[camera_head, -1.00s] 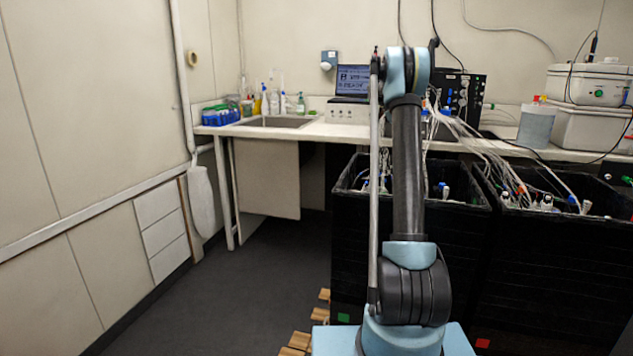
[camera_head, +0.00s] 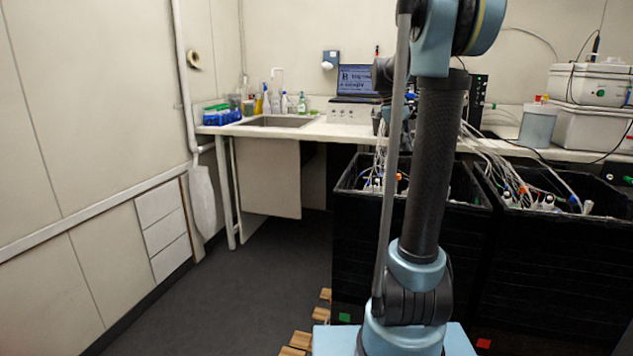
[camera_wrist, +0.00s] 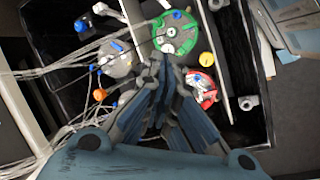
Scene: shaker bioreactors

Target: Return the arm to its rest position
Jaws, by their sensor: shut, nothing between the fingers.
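My arm stands upright in the head view, its column tilted slightly right and its elbow at the top edge of the picture. In the wrist view my gripper (camera_wrist: 163,75) is shut and empty, its fingers meeting in the middle. It points down over an open black box that holds round vessel tops: a green-ringed one (camera_wrist: 178,33), a red-ringed one (camera_wrist: 203,90) and a grey one (camera_wrist: 118,60). How high it hangs above them is hard to tell. In the head view the gripper's fingers cannot be made out behind the arm.
Two black boxes, a left one (camera_head: 357,250) and a right one (camera_head: 550,265), stand before the bench (camera_head: 320,131), with tubes running into them. A laptop (camera_head: 358,80), a sink (camera_head: 280,121) and white devices (camera_head: 590,85) are on the bench. The floor (camera_head: 255,285) at left is clear.

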